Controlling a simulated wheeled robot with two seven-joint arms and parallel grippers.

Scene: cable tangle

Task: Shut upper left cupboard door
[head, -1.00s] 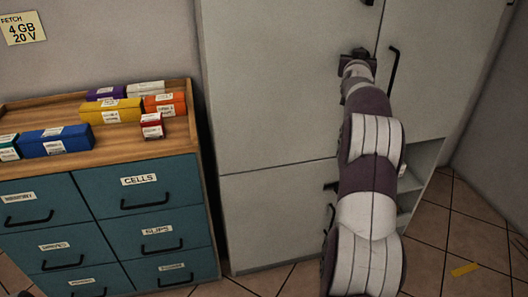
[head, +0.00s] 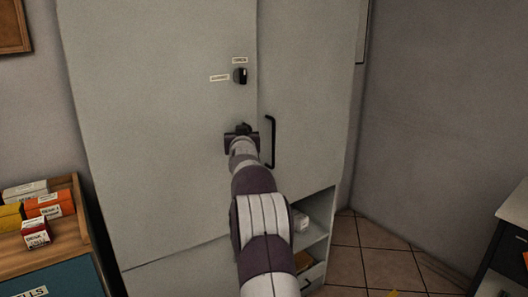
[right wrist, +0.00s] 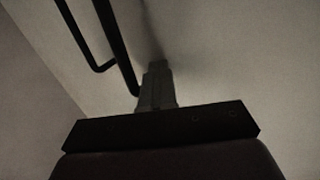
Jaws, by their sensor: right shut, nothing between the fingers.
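The upper left cupboard door (head: 160,120) is a tall grey panel in the head view. It looks flush, or nearly so, with the upper right door (head: 305,110) along the seam. My right gripper (head: 241,129) is at the left door's right edge, just left of the seam, and seems to press on its face. In the right wrist view its fingers (right wrist: 157,85) are together and empty, close to a pale panel, beside a black bar handle (right wrist: 112,45). The left door's own handle is not visible, perhaps hidden behind the gripper. My left gripper is out of view.
A dark knob (head: 240,76) with small labels sits on the left door above my gripper. The right door has a black handle (head: 270,142). An open shelf bay (head: 312,235) is below it.

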